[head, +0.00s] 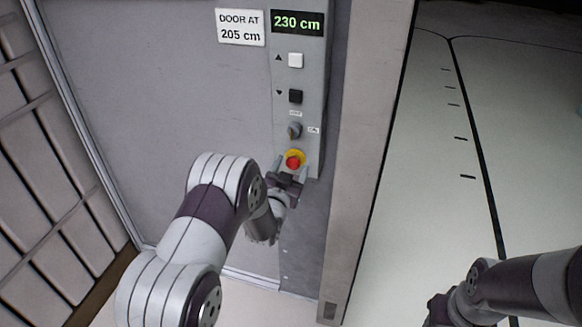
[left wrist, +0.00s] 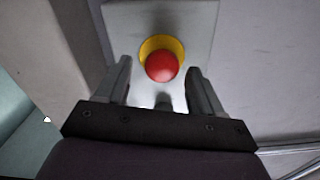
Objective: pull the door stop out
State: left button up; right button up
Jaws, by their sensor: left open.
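The door stop is a red mushroom button (head: 293,162) on a yellow ring, low on the grey control panel (head: 310,100). My left gripper (head: 286,176) is open, close to the button and just below it in the head view. In the left wrist view the red button (left wrist: 161,66) shows between and beyond the two open fingers (left wrist: 157,80), with a gap to each side. I cannot tell whether the fingers touch it. My right gripper (head: 437,311) shows only partly at the bottom right, dark, and its jaws are not clear.
Above the button the panel carries a grey rotary knob (head: 294,130), a black down button (head: 295,96), a white up button (head: 296,60) and a display (head: 297,22) reading 230 cm. A sign (head: 240,27) says "DOOR AT 205 cm". A pillar (head: 365,150) stands to the right, with open floor beyond.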

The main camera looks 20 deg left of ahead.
pick_arm(q)
jog(key=shift+w+a+f, duration=0.1)
jog(key=shift+w+a, duration=0.05)
jog(key=shift+w, duration=0.15)
jog(key=shift+s, duration=0.1)
grip_shut()
jog(key=shift+s+f+b, duration=0.1)
jog(key=shift+s+b, duration=0.3)
jog(key=shift+s, duration=0.1)
jog(key=shift+w, duration=0.1)
grip_release()
jog(key=shift+s, duration=0.2)
